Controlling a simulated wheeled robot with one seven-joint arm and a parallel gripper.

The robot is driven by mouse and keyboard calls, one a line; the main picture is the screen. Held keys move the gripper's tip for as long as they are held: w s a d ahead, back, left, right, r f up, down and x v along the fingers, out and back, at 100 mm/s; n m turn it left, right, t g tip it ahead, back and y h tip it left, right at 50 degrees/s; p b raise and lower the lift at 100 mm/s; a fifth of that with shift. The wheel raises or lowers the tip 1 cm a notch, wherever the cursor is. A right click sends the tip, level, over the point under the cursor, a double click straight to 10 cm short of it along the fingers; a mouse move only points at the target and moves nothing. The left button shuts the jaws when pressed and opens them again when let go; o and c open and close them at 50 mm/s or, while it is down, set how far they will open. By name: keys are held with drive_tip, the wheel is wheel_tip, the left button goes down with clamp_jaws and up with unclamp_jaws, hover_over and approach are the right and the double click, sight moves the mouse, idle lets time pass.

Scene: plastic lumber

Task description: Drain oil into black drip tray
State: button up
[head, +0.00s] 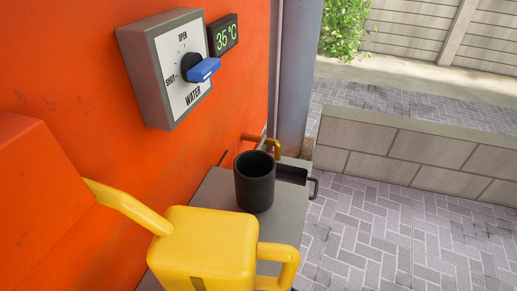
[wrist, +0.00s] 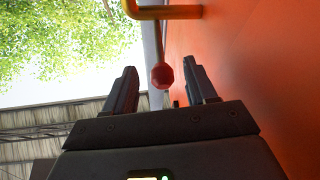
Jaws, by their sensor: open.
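My gripper (wrist: 160,67) is open in the wrist view, with one dark finger on each side. A red faceted knob (wrist: 162,76) on a thin stem shows between the fingertips, beside the orange wall; I cannot tell whether the fingers touch it. A yellow-orange pipe (wrist: 170,12) is above it in that view. In the head view a similar bent pipe (head: 264,140) comes out of the wall. Below it is a dark tray-like shape (head: 291,173) with a handle, partly hidden by a black cup (head: 255,187). My gripper is not visible in the head view.
A yellow can (head: 205,245) with spout and handle stands in the foreground. The cup stands on a grey surface (head: 220,190). A WATER switch box (head: 150,80) with a blue knob (head: 203,70) and a 35 °C display (head: 224,36) are on the wall. Paving at right is clear.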

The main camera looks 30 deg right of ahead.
sight(259, 147)
drive_tip(key=x, duration=0.7)
drive_tip(key=shift+d+b, duration=0.15)
drive_tip(key=shift+b, duration=0.2)
drive_tip(key=shift+c, duration=0.5)
clamp_jaws()
drive_tip(key=shift+r, duration=0.1)
